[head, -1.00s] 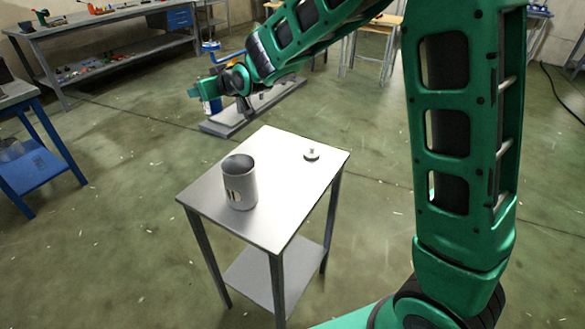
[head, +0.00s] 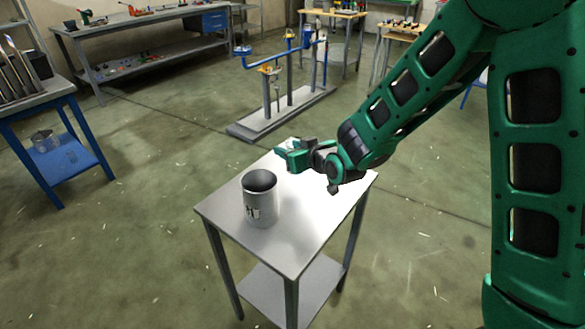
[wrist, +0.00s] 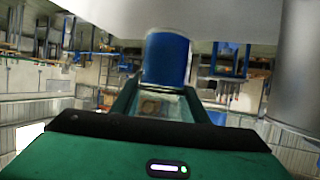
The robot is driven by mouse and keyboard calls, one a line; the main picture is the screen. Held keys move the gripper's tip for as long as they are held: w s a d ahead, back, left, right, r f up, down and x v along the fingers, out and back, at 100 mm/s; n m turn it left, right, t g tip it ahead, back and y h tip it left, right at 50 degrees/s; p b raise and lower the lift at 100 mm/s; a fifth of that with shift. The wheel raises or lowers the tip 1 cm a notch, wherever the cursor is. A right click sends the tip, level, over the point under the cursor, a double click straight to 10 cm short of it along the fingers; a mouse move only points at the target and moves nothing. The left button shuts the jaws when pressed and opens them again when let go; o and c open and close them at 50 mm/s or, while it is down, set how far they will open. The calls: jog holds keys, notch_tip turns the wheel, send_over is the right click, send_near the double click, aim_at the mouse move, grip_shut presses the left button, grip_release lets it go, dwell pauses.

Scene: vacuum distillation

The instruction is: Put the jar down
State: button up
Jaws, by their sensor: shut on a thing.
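My gripper (head: 284,153) is over the far-left part of a small grey metal table (head: 290,240), behind and right of the grey open pot (head: 260,205). In the wrist view, my gripper (wrist: 165,95) is shut on a jar with a blue side (wrist: 167,58). The wrist picture looks upside down, with the pale tabletop (wrist: 205,14) along its top edge. The jar's end is close to that surface; I cannot tell if they touch. In the head view my gripper hides most or all of the jar.
The pot also stands close by in the wrist view (wrist: 295,65). The table's front and right parts look clear, though my arm covers some of it. Behind stands a grey base with posts and blue fittings (head: 285,115). A blue-legged table (head: 55,130) is at left.

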jog(key=shift+f, duration=2.7)
jog(key=o, duration=1.3)
jog(key=shift+f, duration=0.1)
